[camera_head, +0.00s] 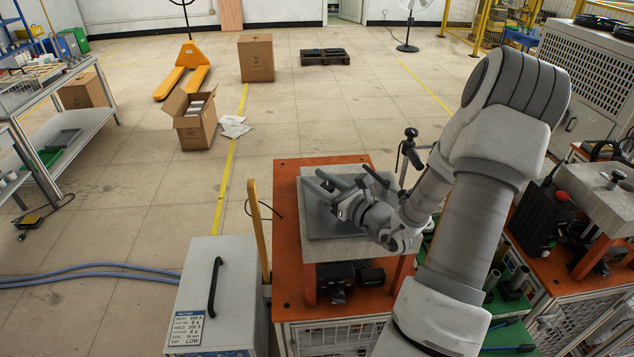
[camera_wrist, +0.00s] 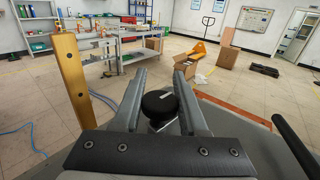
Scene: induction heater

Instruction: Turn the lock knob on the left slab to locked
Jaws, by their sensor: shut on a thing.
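The lock knob (camera_wrist: 158,104) is round and black with a short white mark on top, seen in the wrist view. The mark lies nearly crosswise in that view. My gripper (camera_wrist: 160,82) has one finger on each side of the knob and is shut on it. In the head view my gripper (camera_head: 335,192) is over the left slab (camera_head: 316,226), a grey plate on an orange-topped bench. My gripper and wrist hide the knob there.
A yellow post (camera_head: 258,230) stands at the left of the orange bench (camera_head: 288,262), beside a grey cabinet (camera_head: 212,290) with a black handle. A black clamp stand (camera_head: 411,150) rises just right of my gripper. A second slab (camera_head: 590,190) is at the right.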

